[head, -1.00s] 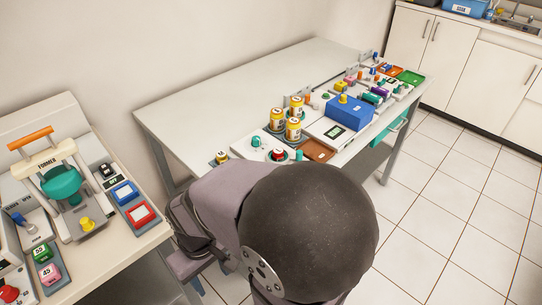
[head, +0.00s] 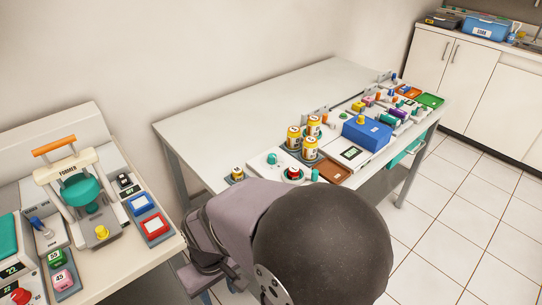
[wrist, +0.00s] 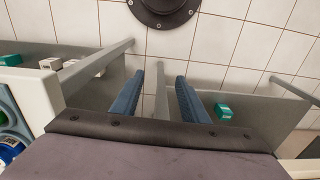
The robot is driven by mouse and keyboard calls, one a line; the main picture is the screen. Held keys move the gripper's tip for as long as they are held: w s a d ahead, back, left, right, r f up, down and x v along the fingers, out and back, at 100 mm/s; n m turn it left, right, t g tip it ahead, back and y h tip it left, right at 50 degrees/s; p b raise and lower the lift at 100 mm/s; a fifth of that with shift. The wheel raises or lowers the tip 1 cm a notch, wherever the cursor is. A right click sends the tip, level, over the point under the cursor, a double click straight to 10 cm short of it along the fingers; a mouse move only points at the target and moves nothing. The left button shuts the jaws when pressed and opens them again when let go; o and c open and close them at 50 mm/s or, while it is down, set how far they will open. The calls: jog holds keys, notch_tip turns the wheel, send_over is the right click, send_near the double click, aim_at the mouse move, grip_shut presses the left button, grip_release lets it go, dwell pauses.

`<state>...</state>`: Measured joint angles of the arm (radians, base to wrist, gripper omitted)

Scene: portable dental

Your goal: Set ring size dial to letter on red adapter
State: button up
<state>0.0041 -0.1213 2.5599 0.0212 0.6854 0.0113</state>
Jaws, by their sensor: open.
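My gripper (wrist: 160,80) shows in the wrist view as two blue fingers spread apart with nothing between them, above the tiled floor. In the head view my arm's dark round joint hides it. A white panel with a teal knob (head: 272,158) and a red round piece (head: 294,173) on a dark base stands at the near edge of the far table. I cannot tell for certain whether these are the ring size dial and the red adapter. No letter is readable on either. My gripper is apart from both.
The long white table (head: 235,110) has a clear left half. Yellow jars (head: 311,148), a blue box (head: 367,133) and small coloured parts line its right side. A nearer bench at left holds a press marked FORMER (head: 75,180) and coloured buttons (head: 153,226).

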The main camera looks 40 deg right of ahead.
jog(key=w+d+f+m+t+h+p, duration=0.1)
jog(key=w+d+f+m+t, duration=0.15)
jog(key=w+m, duration=0.3)
jog(key=w+d+f+m+t+p, duration=0.1)
jog(key=w+d+f+m+t, duration=0.15)
jog(key=w+m, duration=0.3)
jog(key=w+d+r+n+t+h+p, duration=0.2)
jog(key=w+r+p, duration=0.6)
jog(key=r, duration=0.5)
jog(key=w+d+r+n+t+h+p, duration=0.1)
jog(key=w+d+r+t+h+p, duration=0.15)
jog(key=w+r+p, duration=0.75)
jog(key=m+g+h+b, duration=0.2)
jog(key=m+g+h, duration=0.4)
jog(key=h, duration=0.2)
send_near(271, 157)
jog(key=shift+w+d+y, duration=0.25)
jog(key=shift+w+d, duration=0.3)
jog(key=shift+w, duration=0.15)
jog(key=shift+s+d+f+m, duration=0.2)
jog(key=shift+s+d+m, duration=0.1)
jog(key=shift+s, duration=0.1)
jog(key=shift+p+x, duration=0.8)
jog(key=shift+x, duration=2.8)
jog(key=shift+c, duration=0.3)
grip_shut()
